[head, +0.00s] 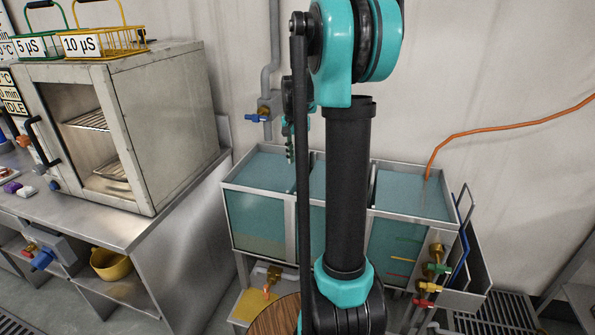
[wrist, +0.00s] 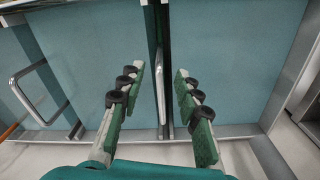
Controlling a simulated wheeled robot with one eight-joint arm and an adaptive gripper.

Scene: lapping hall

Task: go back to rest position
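My gripper (wrist: 160,92) is open in the wrist view. Its two green-padded fingers stand apart with nothing between them. Below and beyond them are the water-filled tanks (wrist: 230,65), with a metal divider between two compartments lying under the gap. In the head view my arm rises in the middle of the picture and hides part of the tanks (head: 262,167). Only a small part of the gripper (head: 290,148) shows there, behind the arm and above the tanks.
A grey oven (head: 180,125) stands on a metal bench at left, with wire baskets (head: 105,42) on top. An orange hose (head: 500,130) runs into the right tank. Valves (head: 430,288) stick out at the tanks' front right. A yellow bowl (head: 111,264) sits on the bench's lower shelf.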

